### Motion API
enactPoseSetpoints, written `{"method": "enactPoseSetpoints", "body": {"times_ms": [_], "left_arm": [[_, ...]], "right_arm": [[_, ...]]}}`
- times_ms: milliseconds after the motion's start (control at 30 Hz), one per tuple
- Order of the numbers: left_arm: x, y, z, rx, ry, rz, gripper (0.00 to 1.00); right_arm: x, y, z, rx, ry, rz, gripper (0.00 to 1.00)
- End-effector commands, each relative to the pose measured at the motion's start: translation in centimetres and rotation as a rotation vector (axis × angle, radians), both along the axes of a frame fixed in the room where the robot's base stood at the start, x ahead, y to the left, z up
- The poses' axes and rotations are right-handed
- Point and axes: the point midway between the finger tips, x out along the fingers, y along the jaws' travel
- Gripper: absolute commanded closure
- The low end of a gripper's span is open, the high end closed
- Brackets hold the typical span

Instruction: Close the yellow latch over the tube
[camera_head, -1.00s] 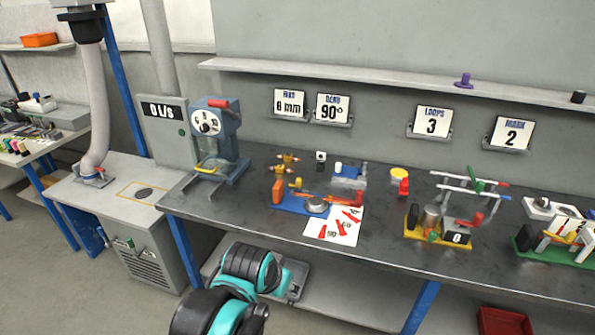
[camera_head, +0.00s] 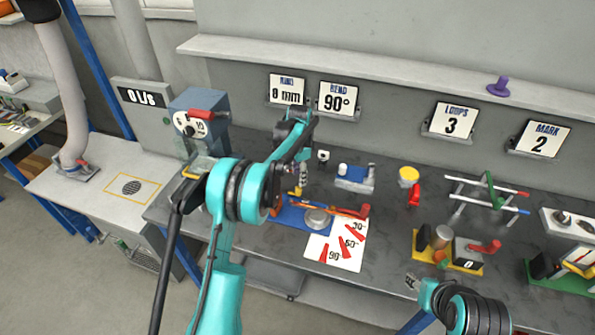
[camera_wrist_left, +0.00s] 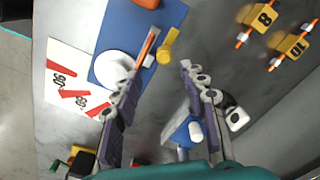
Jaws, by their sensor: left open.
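The yellow latch (camera_wrist_left: 168,47) shows as a short yellow piece beside the thin orange tube (camera_wrist_left: 147,47) on the blue bending base (camera_wrist_left: 122,33). In the head view the tube (camera_head: 318,206) lies across the blue base (camera_head: 291,217), by a round grey disc (camera_head: 317,219). The latch there is partly hidden by my left gripper (camera_head: 300,186), which hangs over the base's back side. In the left wrist view my left gripper (camera_wrist_left: 160,72) is open and empty, its fingertips just short of the latch. I cannot tell its height above it.
A white angle sheet (camera_head: 336,250) lies in front of the base. A blue-grey block (camera_head: 354,179) stands behind right. A yellow-based fixture (camera_head: 447,254) stands to the right. Bare bench lies between.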

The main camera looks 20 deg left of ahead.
Motion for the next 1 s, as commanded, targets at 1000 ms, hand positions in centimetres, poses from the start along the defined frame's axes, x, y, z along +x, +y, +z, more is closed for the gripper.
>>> {"method": "enactPoseSetpoints", "body": {"times_ms": [1000], "left_arm": [[0.5,0.1,-8.9,0.000,0.017,-0.026,0.57]], "right_arm": [[0.0,0.0,-1.2,0.000,0.000,0.000,0.60]]}}
